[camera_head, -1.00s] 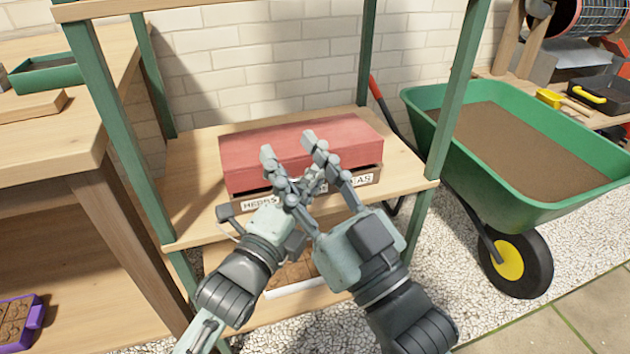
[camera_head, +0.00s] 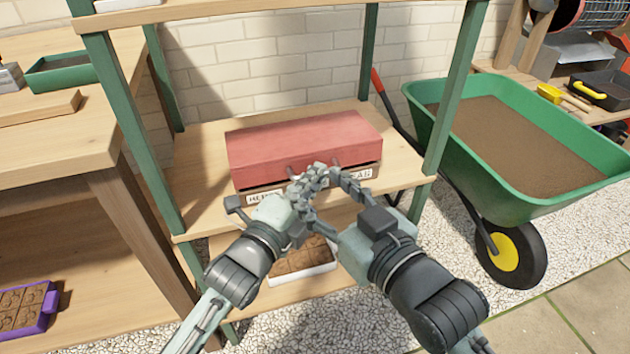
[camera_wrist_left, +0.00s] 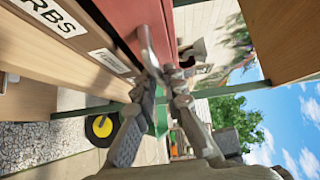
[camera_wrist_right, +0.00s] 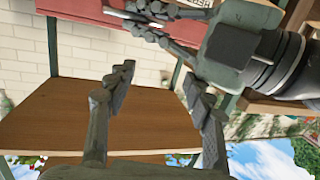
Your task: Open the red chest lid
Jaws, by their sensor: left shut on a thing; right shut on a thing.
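The red chest lid (camera_head: 270,148) lies on a box with white labels (camera_head: 262,198), on the middle shelf, with a thin dark gap along its front edge. A slim grey handle (camera_wrist_right: 120,12) shows at the lid's front in the right wrist view. My left gripper (camera_head: 314,180) is at the lid's front middle, shut on this handle; its fingers partly hide it. My right gripper (camera_wrist_right: 160,72) is in front of the chest, just right of the left fingers. Its fingers look apart in the right wrist view, with nothing seen between them; any contact is unclear.
Green shelf posts (camera_head: 455,90) stand on both sides of the chest. A green wheelbarrow (camera_head: 590,190) full of soil is at the right. A wooden bench (camera_head: 90,150) is at the left. A white tray (camera_head: 300,276) with brown contents is on the shelf below.

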